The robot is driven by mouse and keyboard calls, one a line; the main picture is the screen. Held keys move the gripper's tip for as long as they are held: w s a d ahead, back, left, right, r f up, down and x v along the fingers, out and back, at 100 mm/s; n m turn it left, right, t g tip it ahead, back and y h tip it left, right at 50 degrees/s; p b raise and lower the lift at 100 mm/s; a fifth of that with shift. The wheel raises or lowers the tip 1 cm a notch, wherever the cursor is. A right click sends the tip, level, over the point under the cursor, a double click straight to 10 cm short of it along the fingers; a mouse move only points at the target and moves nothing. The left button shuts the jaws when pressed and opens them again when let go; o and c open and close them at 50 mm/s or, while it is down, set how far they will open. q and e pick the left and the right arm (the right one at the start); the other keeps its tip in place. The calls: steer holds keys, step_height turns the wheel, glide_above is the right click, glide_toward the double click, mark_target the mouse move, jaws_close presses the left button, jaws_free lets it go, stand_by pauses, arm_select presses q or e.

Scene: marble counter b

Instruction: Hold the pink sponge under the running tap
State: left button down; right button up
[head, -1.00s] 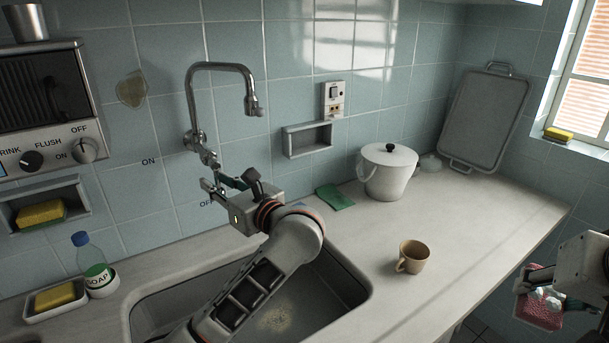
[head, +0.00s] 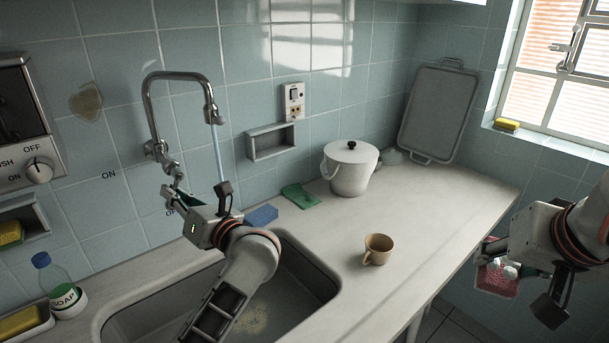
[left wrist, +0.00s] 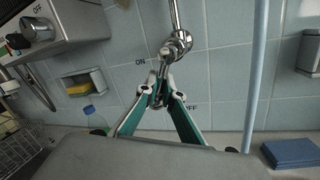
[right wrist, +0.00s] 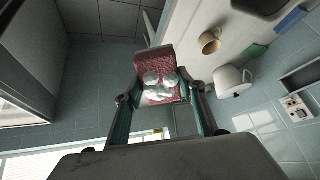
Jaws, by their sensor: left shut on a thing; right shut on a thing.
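The tap (head: 150,100) is on the tiled wall, its spout (head: 211,112) arching over the sink (head: 290,285). A thin stream of water (head: 219,155) falls from the spout; it also shows in the left wrist view (left wrist: 254,80). My left gripper (head: 172,180) is shut on the tap's lever (left wrist: 157,92) below the spout. My right gripper (head: 510,270) is shut on the pink sponge (head: 497,279), out past the counter's right edge and far from the water. In the right wrist view the sponge (right wrist: 155,65) sits between the fingertips with white foam on it.
A tan mug (head: 377,249) stands on the counter between the sink and my right gripper. The soap bottle (head: 62,287) is at the left.

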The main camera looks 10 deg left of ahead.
arm_select(q)
steer(key=shift+a+m, duration=0.1)
steer(key=shift+m, duration=0.2)
steer(key=c, duration=2.2)
jaws_free()
steer(key=v, duration=0.7)
steer(key=shift+s+d, duration=0.15)
steer(key=shift+d, duration=0.1)
